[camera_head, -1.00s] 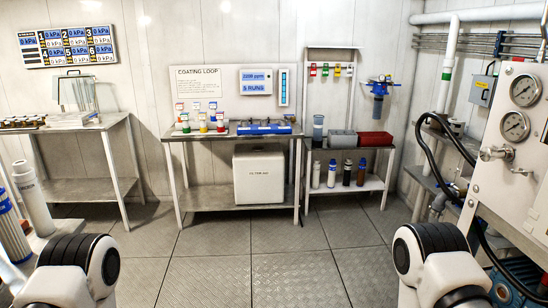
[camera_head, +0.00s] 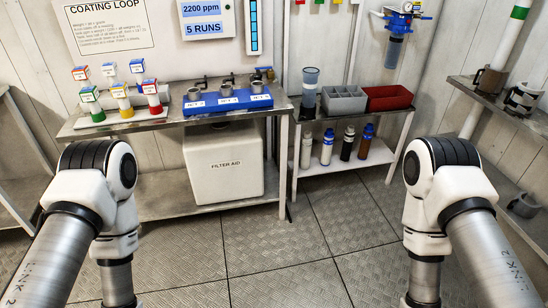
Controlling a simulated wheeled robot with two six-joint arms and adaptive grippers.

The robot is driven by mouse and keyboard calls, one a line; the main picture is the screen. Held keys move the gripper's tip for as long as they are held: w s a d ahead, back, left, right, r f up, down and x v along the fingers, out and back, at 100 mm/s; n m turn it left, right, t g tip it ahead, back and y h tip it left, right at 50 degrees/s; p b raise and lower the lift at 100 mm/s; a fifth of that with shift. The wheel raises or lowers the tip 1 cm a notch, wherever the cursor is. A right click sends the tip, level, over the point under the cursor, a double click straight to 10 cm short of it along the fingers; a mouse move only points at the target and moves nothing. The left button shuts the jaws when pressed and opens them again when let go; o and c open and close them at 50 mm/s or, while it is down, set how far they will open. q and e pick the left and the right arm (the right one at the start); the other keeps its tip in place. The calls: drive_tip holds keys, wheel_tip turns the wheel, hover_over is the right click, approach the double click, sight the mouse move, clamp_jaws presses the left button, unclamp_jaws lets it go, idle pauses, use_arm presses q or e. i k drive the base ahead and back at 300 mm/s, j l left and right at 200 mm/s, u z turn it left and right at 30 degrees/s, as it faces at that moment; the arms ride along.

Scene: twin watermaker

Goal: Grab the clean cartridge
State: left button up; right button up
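I cannot pick out a clean cartridge for certain. A translucent grey-blue cylinder (camera_head: 310,90) stands upright on the right bench. A blue-topped filter housing (camera_head: 398,40) hangs on the wall at the upper right. Several bottles, one with a blue label (camera_head: 327,147), stand on the bench's lower shelf. Parts of both my arms show at the left and right, but neither gripper is in view.
The left bench (camera_head: 160,124) holds coloured sample bottles (camera_head: 121,98) and a blue rack (camera_head: 228,104). A white filter aid box (camera_head: 222,168) stands beneath. A grey bin (camera_head: 344,100) and red bin (camera_head: 389,97) sit right. The floor ahead (camera_head: 280,250) is clear.

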sight(328, 138)
drive_tip(key=i+j+z, duration=0.3)
drive_tip(key=i, duration=0.15)
drive_tip(key=i+j+z, duration=0.3)
drive_tip(key=i, duration=0.15)
drive_tip(key=i+l, duration=0.2)
drive_tip(key=i, duration=0.2)
drive_tip(key=i+l, duration=0.25)
drive_tip(key=i, duration=0.15)
drive_tip(key=i+l+z, duration=0.1)
drive_tip(key=i, duration=1.35)
drive_tip(key=l+z, duration=0.05)
drive_tip(key=l, duration=0.05)
